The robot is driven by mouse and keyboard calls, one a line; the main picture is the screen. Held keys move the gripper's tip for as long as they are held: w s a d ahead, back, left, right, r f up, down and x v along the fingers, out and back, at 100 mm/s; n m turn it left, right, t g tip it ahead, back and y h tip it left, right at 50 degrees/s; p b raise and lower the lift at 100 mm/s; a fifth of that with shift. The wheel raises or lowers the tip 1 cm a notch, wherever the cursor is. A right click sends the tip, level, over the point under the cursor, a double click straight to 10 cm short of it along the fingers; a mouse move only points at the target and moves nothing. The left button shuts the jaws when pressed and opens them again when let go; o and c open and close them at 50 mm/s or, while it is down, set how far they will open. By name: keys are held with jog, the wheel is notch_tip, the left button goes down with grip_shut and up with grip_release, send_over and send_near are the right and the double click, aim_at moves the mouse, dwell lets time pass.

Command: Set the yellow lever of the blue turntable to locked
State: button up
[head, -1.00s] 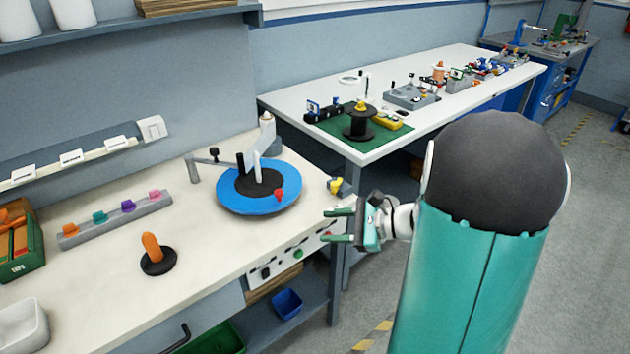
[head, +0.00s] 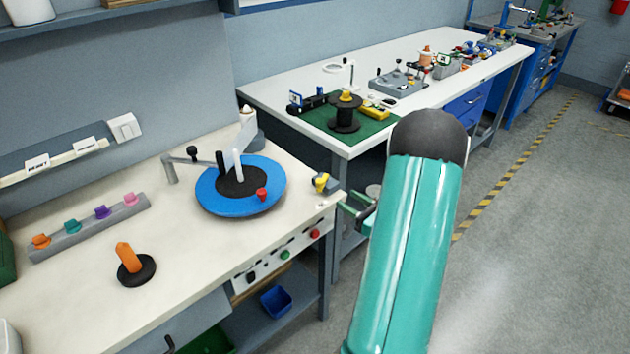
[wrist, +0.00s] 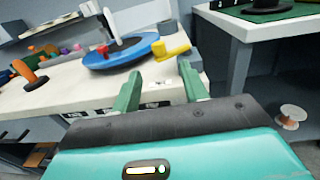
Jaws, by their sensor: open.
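The blue turntable (head: 212,199) lies on the near white bench, with a black hub, a white post and a red knob on its top. The yellow lever (head: 321,181) sits on a small grey block at the bench's right edge, beside the turntable. In the wrist view the yellow lever (wrist: 172,51) shows beyond the fingertips, just right of the blue disc (wrist: 118,60). My gripper (wrist: 157,75) is open and empty, with green fingers pointing toward the lever and apart from it. In the head view my gripper (head: 355,208) is partly hidden behind my arm.
An orange peg (head: 126,257) on a black base and a grey rack (head: 90,228) of coloured knobs stand on the near bench. A second white bench (head: 400,98) with a green mat (head: 375,133) stands behind. A gap separates the benches.

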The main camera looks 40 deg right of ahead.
aim_at(323, 185)
jog(key=w, duration=0.8)
jog(key=w+a, duration=0.1)
jog(key=w, duration=0.3)
jog(key=shift+w+a, duration=0.1)
grip_shut()
